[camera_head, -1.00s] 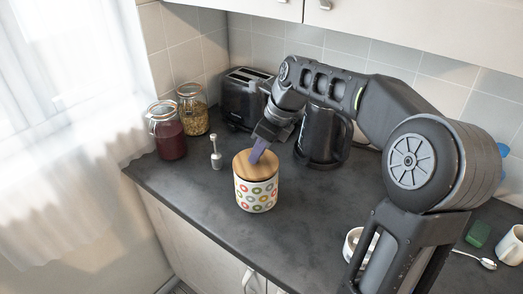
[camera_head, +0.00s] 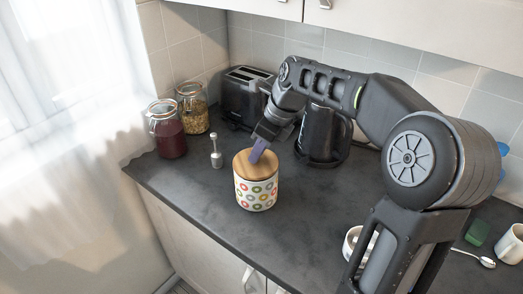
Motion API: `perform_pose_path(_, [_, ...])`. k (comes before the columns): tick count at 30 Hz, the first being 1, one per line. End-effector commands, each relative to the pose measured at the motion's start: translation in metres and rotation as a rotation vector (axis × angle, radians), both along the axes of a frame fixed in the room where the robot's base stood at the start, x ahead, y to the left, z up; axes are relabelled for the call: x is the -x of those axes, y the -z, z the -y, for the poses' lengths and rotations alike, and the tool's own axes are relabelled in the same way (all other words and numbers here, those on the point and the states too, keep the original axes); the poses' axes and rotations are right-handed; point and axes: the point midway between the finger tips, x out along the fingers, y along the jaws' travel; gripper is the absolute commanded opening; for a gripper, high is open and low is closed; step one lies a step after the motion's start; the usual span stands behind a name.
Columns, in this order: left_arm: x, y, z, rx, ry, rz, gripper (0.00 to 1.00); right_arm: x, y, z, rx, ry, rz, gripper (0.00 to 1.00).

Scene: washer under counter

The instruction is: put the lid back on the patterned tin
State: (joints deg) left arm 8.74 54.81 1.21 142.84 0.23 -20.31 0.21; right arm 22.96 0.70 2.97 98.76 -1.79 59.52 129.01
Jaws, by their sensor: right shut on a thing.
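The patterned tin (camera_head: 256,194) is white with coloured rings and stands upright on the dark counter. The round wooden lid (camera_head: 245,169) sits on top of the tin's rim, looking level and about centred. My right gripper (camera_head: 258,152) reaches in from the right and is shut at the top of the lid, its purplish fingers pointing down. The part of the lid between the fingers is hidden. My left gripper is not in view.
Two glass jars, one with dark red contents (camera_head: 167,130) and one with grain (camera_head: 193,108), stand left behind the tin. A small metal utensil (camera_head: 216,153), a toaster (camera_head: 245,97) and a black kettle (camera_head: 323,137) are nearby. A mug (camera_head: 510,245), spoon (camera_head: 475,257) and green sponge (camera_head: 477,232) lie right.

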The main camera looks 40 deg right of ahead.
Motion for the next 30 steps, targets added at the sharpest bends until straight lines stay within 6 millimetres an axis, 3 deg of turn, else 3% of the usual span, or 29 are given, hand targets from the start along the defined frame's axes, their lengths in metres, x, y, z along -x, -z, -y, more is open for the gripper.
perform_pose_path(20, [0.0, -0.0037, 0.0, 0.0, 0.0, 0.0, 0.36, 0.0001, 0.0004, -0.0001, 0.0, 0.0, 0.0, 0.0])
perform_pose_path(21, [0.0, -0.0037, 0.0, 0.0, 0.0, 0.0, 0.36, 0.0001, 0.0004, -0.0001, 0.0, 0.0, 0.0, 0.23])
perform_pose_path(30, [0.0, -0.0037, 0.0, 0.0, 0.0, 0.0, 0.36, 0.0001, 0.0004, -0.0001, 0.0, 0.0, 0.0, 0.45])
